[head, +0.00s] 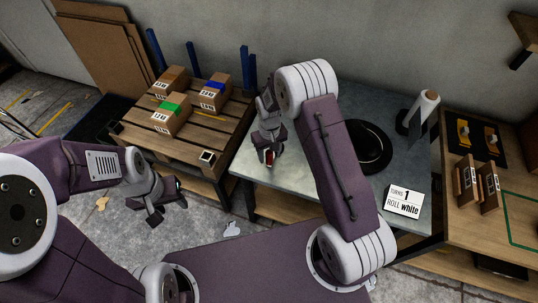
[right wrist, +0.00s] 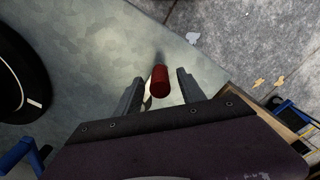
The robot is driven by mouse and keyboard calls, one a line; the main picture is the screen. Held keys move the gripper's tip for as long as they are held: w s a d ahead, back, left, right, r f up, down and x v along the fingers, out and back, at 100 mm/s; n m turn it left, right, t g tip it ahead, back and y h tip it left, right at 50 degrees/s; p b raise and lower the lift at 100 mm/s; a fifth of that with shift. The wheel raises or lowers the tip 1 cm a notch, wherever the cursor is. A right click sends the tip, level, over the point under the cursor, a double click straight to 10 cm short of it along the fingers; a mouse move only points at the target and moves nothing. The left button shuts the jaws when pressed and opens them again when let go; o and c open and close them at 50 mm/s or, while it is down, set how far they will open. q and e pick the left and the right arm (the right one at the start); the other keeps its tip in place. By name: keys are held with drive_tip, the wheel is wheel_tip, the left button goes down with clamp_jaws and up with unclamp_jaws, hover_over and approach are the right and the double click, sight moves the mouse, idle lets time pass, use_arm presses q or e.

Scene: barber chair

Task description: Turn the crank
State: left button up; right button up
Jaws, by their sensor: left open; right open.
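A red crank handle (head: 269,157) shows at the front left of the grey table, partly hidden by my right gripper (head: 267,150). In the right wrist view the red handle (right wrist: 159,80) stands between the two open fingers, with gaps visible on both sides. A black round base (head: 372,148) sits on the table, partly behind my right arm; its dark edge also shows at the left of the right wrist view (right wrist: 18,80). The link between handle and base is hidden. My left gripper (head: 166,210) is open and empty above the floor at left.
A sign (head: 405,200) reading "TURNS 1 ROLL white" lies on the grey table (head: 395,100). A white roll (head: 425,108) stands at its back right. A pallet table (head: 200,127) with several boxes is at left. A wooden workbench (head: 510,205) is at right.

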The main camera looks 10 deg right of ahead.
drive_tip(key=shift+d+f, duration=0.1)
drive_tip(key=shift+f, duration=0.4)
clamp_jaws()
idle(1.1)
